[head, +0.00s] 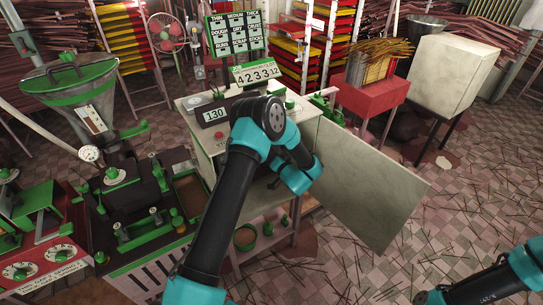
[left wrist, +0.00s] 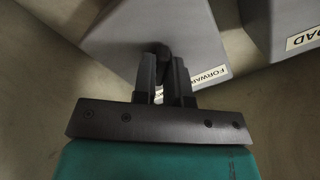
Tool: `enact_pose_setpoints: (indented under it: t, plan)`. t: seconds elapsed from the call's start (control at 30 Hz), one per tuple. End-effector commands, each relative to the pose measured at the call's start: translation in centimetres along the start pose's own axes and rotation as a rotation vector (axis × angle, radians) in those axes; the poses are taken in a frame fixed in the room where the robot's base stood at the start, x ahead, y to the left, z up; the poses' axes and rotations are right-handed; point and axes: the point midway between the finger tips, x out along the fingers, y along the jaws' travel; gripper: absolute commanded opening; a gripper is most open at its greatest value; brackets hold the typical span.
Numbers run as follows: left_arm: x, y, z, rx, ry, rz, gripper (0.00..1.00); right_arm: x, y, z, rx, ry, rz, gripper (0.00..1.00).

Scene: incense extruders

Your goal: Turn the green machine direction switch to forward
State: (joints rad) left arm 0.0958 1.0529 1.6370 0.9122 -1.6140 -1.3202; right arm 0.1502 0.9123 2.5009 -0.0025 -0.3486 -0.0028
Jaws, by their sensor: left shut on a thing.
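In the left wrist view, the direction switch is a dark round knob (left wrist: 158,47) on a grey box (left wrist: 110,38). A label (left wrist: 208,75) reading FORWARD is on the box, right of the fingers. My left gripper (left wrist: 163,62) is shut on the knob, with one finger on each side. The knob's pointing direction is hidden. In the head view my left arm reaches into the open cabinet (head: 207,150), and its own links hide the fingers and switch. The green machine (head: 145,228) stands to the left. My right gripper is out of view; only part of that arm shows bottom right.
The cabinet's open door (head: 372,190) extends to the right of my left arm. A second grey box (left wrist: 280,22) with a label ending in OAD is at the wrist view's right edge. A red stand (head: 372,97) is behind. Sticks litter the floor.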

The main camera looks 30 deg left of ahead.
Motion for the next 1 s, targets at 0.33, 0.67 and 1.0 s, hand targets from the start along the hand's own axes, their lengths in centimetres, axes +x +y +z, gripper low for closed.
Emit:
enact_pose_setpoints:
  t: [0.33, 0.67, 1.0]
  plan:
    - [-0.02, 0.0, 0.01, -0.02, 0.0, 0.0, 0.0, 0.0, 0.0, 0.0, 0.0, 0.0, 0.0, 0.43]
    - [-0.03, 0.01, 0.02, -0.161, 0.0, 0.0, 0.0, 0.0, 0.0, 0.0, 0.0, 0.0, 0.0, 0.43]
    - [-0.04, 0.02, 0.03, -0.449, -0.001, 0.0, 0.0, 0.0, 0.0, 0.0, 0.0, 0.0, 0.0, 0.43]
